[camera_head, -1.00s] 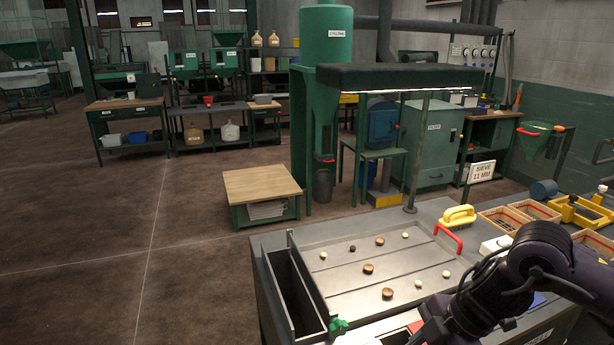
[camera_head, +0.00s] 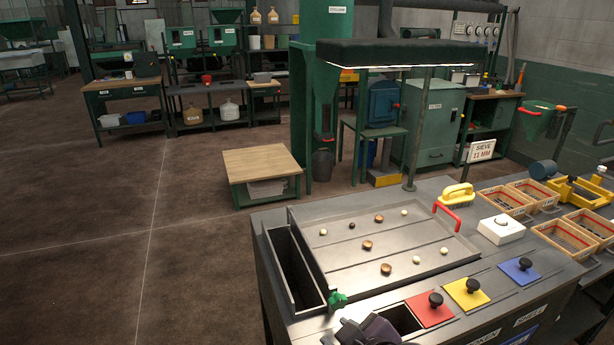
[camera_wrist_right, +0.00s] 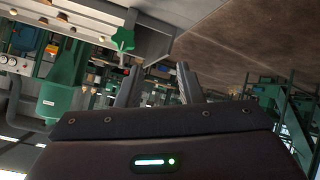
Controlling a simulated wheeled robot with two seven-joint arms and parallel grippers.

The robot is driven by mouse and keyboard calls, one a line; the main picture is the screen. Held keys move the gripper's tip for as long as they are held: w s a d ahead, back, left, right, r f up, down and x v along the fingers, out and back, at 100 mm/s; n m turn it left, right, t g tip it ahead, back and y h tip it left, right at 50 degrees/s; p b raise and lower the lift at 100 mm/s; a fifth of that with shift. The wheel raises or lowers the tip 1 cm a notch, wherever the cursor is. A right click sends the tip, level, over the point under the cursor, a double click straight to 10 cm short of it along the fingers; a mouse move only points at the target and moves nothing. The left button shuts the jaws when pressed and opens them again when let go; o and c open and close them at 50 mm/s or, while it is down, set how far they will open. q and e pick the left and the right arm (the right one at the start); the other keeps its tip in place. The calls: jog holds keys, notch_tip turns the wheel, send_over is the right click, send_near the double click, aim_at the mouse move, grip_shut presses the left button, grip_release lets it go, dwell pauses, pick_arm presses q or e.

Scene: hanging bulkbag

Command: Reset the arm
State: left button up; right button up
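My right gripper (camera_head: 365,330) shows as a dark piece at the bottom edge of the head view, by the front of the sorting table (camera_head: 262,212). In the right wrist view its two fingers (camera_wrist_right: 158,68) stand apart with nothing between them. A green knob (camera_wrist_right: 123,39) shows beyond the fingertips there; a green knob (camera_head: 338,299) also sits at the tray's front left corner in the head view. My left gripper is in neither view.
A grey tray (camera_head: 340,235) holds several small brown and cream pieces. Red (camera_head: 423,314), yellow (camera_head: 462,298) and blue (camera_head: 512,275) lids with black knobs lie at the front, beside a dark opening (camera_head: 402,318). A white button box (camera_head: 501,229) and wooden boxes (camera_head: 503,201) stand right. A lamp hood (camera_head: 400,52) hangs above.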

jog(key=s+d+f+m+g+h, duration=0.4)
jog(key=s+d+f+m+g, duration=0.25)
jog(key=s+d+f, duration=0.5)
jog(key=s+d+f+g+b, duration=0.1)
jog(key=s+f+b, duration=0.1)
jog(key=f, duration=1.5)
jog(key=s+d+f+b, duration=0.1)
jog(key=s+f+b, duration=0.1)
jog(key=f, duration=1.5)
jog(key=s+d+f+g+b, duration=0.1)
jog(key=s+d+f+b, duration=0.2)
jog(key=s+f, duration=1.6)
jog(key=shift+d+f+m, duration=0.35)
jog(key=shift+d+f, duration=0.05)
jog(key=shift+f, duration=0.3)
